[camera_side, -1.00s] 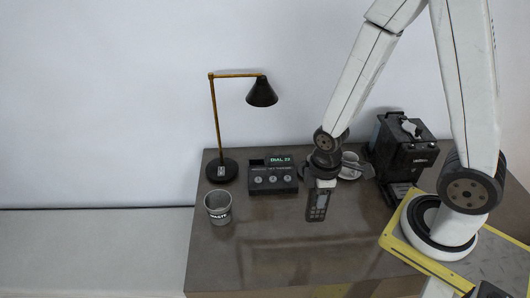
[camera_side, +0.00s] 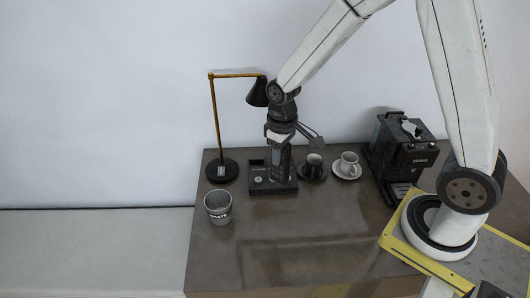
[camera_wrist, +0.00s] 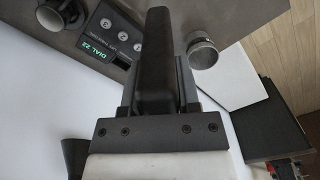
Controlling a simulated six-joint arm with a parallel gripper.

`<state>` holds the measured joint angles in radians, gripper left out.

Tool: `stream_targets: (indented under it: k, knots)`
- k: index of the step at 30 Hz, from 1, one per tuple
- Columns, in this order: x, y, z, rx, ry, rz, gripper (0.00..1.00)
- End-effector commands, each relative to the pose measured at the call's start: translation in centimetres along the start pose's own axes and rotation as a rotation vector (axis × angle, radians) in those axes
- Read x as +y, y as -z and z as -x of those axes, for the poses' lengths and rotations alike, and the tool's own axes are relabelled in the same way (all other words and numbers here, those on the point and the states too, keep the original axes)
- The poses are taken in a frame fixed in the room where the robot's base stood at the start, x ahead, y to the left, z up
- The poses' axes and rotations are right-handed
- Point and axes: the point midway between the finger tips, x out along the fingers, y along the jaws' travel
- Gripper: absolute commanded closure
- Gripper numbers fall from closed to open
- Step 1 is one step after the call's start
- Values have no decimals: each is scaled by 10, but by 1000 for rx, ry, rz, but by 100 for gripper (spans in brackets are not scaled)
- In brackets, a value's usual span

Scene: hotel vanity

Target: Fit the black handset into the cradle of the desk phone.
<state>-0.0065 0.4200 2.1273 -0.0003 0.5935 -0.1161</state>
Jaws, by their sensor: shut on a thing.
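The black handset (camera_side: 283,163) hangs upright below my gripper (camera_side: 279,146), which is shut on it. In the wrist view the handset (camera_wrist: 155,50) reaches forward from between the fingers of my gripper (camera_wrist: 157,90). The dark desk phone (camera_side: 258,183) stands on the vanity top, and the handset is in front of its right part in the side view. I cannot tell whether the two touch. In the wrist view the phone (camera_wrist: 108,28), with its round knobs and green DIAL 22 display, lies left of the handset. Its cradle is partly hidden there.
The desk lamp (camera_side: 214,125) stands close behind and left of the phone. The front of the vanity top (camera_side: 300,235) is clear.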

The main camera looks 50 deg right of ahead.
Motion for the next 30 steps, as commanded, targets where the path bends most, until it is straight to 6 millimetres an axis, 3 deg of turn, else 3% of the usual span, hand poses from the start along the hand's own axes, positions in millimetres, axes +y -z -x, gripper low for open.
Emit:
stream_targets:
  k: [6,16,23,30]
  knots:
    - [5,18,12,0,0,-109,100]
    - [2,19,10,-2,0,-102,100]
    - [-13,13,-14,-5,0,47,100]
    - [-39,-4,-56,-7,1,328,100]
